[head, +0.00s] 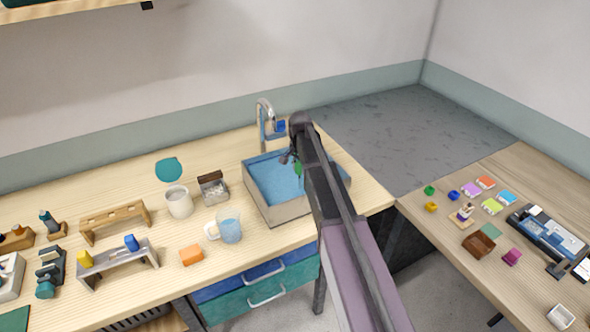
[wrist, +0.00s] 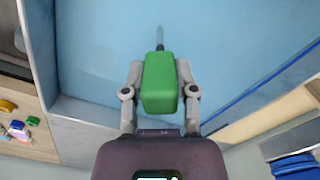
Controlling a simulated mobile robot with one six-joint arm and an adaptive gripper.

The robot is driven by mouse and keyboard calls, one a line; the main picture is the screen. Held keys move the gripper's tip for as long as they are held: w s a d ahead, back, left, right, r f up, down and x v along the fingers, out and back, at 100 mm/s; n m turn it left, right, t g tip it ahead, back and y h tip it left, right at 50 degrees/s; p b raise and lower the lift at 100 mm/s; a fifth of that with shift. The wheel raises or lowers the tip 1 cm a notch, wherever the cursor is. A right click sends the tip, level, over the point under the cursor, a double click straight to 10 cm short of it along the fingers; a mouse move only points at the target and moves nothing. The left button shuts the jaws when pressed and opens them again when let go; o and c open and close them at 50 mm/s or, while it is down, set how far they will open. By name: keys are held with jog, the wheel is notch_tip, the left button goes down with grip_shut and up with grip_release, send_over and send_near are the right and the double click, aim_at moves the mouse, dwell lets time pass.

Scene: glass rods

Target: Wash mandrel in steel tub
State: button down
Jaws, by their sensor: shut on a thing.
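The mandrel (wrist: 160,84) has a green block handle and a thin grey rod pointing away from my wrist camera. My gripper (wrist: 159,72) is shut on its green handle, one finger on each side. In the head view, my gripper (head: 292,158) and the green handle (head: 299,168) are over the steel tub (head: 283,214), which holds blue water (head: 270,180). The tub's wall (wrist: 85,120) also shows in the wrist view, with the blue water filling most of the picture. I cannot tell whether the rod tip touches the water. My arm hides the tub's right part.
A curved faucet (head: 264,112) stands behind the tub. Left of the tub are a grey box (head: 213,191), a white cup (head: 179,202), a glass mug (head: 229,229) and an orange block (head: 191,255). A side table (head: 440,207) at right holds small coloured things.

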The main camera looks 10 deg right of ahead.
jog(key=shift+w+d, duration=0.25)
jog(key=shift+d, duration=0.65)
jog(key=shift+r, duration=0.1)
notch_tip(320, 180, up, 11)
jog(key=p, duration=1.1)
dwell(0.6)
notch_tip(320, 180, up, 5)
jog(key=p, duration=0.5)
dwell(0.3)
